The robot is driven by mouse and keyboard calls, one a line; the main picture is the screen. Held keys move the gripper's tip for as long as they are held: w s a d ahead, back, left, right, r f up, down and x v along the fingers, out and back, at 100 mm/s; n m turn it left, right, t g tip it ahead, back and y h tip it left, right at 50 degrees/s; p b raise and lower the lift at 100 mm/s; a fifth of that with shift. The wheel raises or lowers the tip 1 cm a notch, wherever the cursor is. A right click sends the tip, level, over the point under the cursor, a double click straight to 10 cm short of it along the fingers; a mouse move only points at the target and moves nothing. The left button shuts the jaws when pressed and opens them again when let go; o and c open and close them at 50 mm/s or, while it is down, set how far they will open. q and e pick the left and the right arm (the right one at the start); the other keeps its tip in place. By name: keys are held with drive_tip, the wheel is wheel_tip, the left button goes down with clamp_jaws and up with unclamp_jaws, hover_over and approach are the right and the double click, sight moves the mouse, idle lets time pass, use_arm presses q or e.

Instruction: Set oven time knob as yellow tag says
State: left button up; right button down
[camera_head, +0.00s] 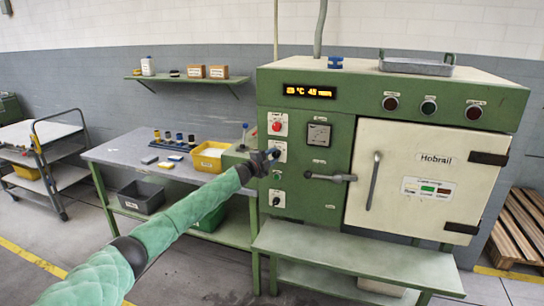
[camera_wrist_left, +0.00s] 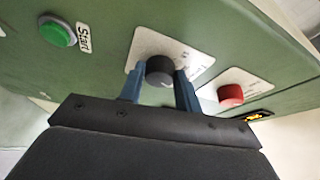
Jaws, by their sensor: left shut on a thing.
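The green oven (camera_head: 335,210) stands at centre right with a lit orange display (camera_head: 309,92); it seems to read about 23 °C and 48, with small blurred text. My left gripper (camera_head: 272,156) is at the oven's control panel. In the left wrist view my blue fingers (camera_wrist_left: 160,88) are shut on a black round knob (camera_wrist_left: 159,70) on a white plate (camera_wrist_left: 192,60). The plate's markings are too small to read. A small yellow item (camera_head: 166,165) lies on the bench; I cannot tell whether it is the tag. My right gripper is out of view.
Beside the held knob are a red button (camera_wrist_left: 230,95) and a green Start button (camera_wrist_left: 57,33). Another black knob (camera_head: 276,200) sits lower on the panel. A door handle (camera_head: 373,181) and a lever (camera_head: 330,177) stick out. The grey bench (camera_head: 125,150) holds a yellow bin (camera_head: 209,157).

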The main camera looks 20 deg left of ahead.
use_arm(q)
drive_tip(key=shift+f, duration=0.1)
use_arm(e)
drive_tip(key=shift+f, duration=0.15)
use_arm(q)
drive_tip(key=o, duration=1)
drive_tip(key=shift+d, duration=0.1)
drive_tip(key=shift+b+v, duration=0.3)
drive_tip(key=shift+v, duration=0.45)
drive_tip(key=shift+b+v, duration=0.85)
drive_tip(key=shift+v, duration=2.3)
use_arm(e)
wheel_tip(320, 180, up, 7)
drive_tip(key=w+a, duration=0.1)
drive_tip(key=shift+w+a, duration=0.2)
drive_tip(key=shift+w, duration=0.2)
